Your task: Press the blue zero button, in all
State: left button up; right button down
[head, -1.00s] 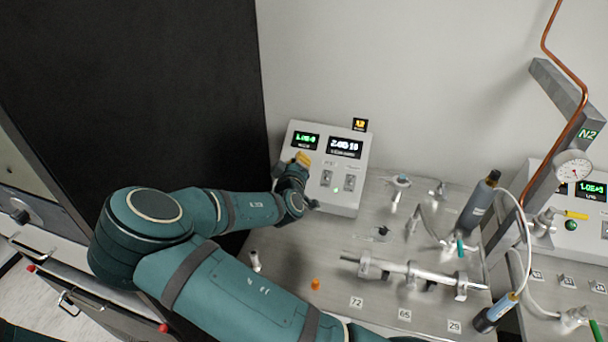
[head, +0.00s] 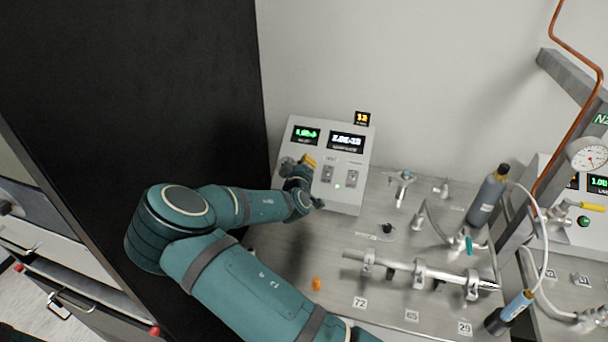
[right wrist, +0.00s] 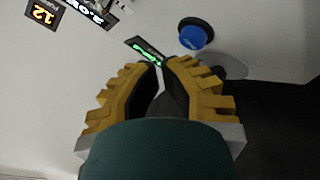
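The blue button (right wrist: 193,37) is a round blue cap on a black collar, at the upper middle of the right wrist view. It is hidden behind my gripper in the head view. My right gripper (right wrist: 165,66) has yellow ribbed fingers, and its tips are together with only a narrow gap and nothing between them. The button appears just beyond and slightly right of the tips; I cannot tell whether they touch. In the head view my right gripper (head: 308,161) is in front of the left part of the grey console (head: 350,197). My left gripper is not in view.
A metal tube assembly (head: 420,272), a grey cylinder (head: 488,198) and an orange piece (head: 317,284) are on the bench. A dark panel (head: 140,90) stands at left.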

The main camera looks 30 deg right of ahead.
dwell(1.4)
jog(key=shift+w+d+f+b, duration=0.25)
jog(key=shift+f+b, duration=0.1)
jog(key=shift+b, duration=0.1)
jog(key=shift+w+d+f+b, duration=0.1)
jog(key=shift+d+f+b, duration=0.1)
jog(key=shift+f+b, duration=0.2)
dwell(0.7)
jog(key=shift+a+r, duration=0.1)
jog(key=shift+r, duration=0.1)
jog(key=shift+s+a+r+p, duration=0.3)
jog(key=shift+s+r+p, duration=0.15)
jog(key=shift+r, duration=0.1)
jog(key=shift+w, duration=0.1)
jog(key=r+p, duration=0.1)
jog(key=s+a+r+p, duration=0.1)
jog(key=s+a+r, duration=0.1)
jog(key=r, duration=0.1)
jog(key=shift+a+p, duration=0.15)
jog(key=shift+p, duration=0.25)
dwell(0.3)
